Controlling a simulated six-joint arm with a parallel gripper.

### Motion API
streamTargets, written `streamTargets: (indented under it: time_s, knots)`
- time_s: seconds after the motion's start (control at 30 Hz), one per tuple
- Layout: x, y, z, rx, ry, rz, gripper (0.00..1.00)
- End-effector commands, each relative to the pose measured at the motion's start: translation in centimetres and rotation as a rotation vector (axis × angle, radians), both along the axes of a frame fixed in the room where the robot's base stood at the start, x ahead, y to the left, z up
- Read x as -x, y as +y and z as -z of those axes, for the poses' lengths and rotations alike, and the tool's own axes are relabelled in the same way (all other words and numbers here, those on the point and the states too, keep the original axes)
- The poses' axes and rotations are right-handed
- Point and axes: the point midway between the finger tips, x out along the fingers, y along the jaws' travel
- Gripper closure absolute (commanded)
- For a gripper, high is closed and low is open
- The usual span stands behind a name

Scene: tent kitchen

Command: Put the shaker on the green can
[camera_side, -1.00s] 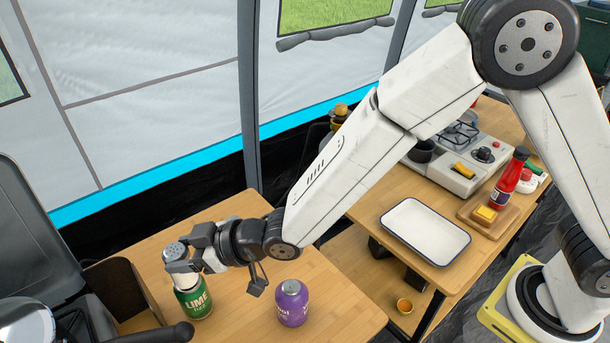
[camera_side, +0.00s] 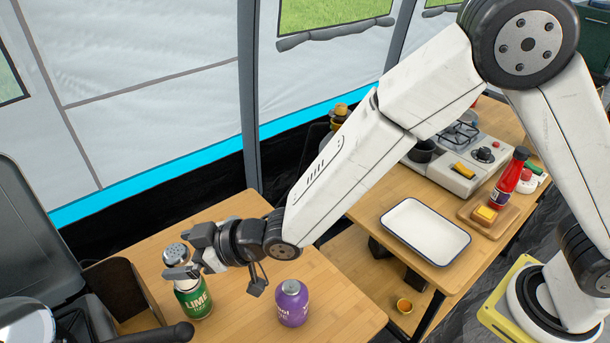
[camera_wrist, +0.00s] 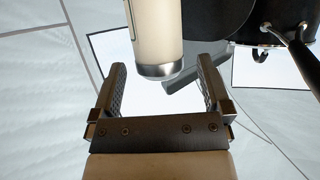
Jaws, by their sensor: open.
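The shaker (camera_side: 176,253), cream with a silver perforated top, stands upright on the green can (camera_side: 196,302) labelled LIME, near the left of the wooden table. My gripper (camera_side: 187,260) is open at the shaker's height, its fingers apart on either side of it. In the wrist view the shaker (camera_wrist: 155,30) hangs from the top edge with its silver end downward. It is between the open fingers of my gripper (camera_wrist: 163,66), with gaps on both sides. The joint between shaker and can is partly hidden by a finger in the side view.
A purple can (camera_side: 292,303) stands on the table right of the green can. A brown open box (camera_side: 122,288) and a dark pan handle (camera_side: 165,335) are close on the left. A white tray (camera_side: 425,232) and stove (camera_side: 462,160) are on the other table.

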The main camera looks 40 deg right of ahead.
Motion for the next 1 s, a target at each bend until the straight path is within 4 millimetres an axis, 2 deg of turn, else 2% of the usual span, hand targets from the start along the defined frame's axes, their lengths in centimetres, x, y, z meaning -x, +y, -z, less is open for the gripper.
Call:
streamTargets:
  time_s: [0.27,1.0]
  knots:
    - [1.3,-1.3,-0.9,-0.001,-0.001,0.000,0.01]
    - [7.0,-7.0,-4.3,-0.002,-0.002,-0.001,0.01]
